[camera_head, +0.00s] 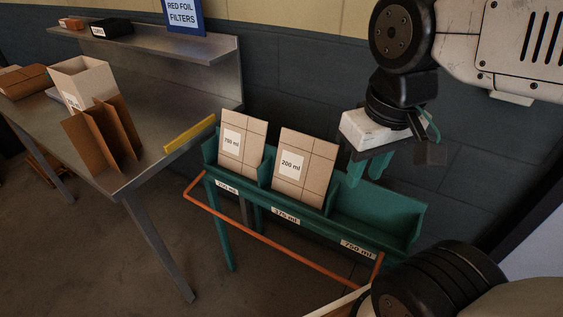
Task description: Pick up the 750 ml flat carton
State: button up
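The 750 ml flat carton (239,146) is tan with a white label that appears to read "750 ml". It stands leaning back in the left slot of a green rack (327,225). My gripper (366,169), with teal fingers pointing down, hangs above the right part of the rack, well to the right of this carton. Its two fingers look apart, with nothing seen between them.
A second flat carton (304,170), labelled "200 ml", leans in the middle slot. The right slot (377,213) looks empty. An orange rail (270,241) runs along the rack's front. A metal table (150,135) at left holds an open box (84,80) and brown dividers (101,137).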

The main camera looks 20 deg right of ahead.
aim_at(242, 138)
jog(key=u, duration=0.05)
jog(key=k, duration=0.5)
jog(key=u, duration=1.8)
jog(key=i, duration=1.95)
jog(key=z, duration=2.85)
jog(key=i, duration=0.45)
jog(key=z, duration=0.05)
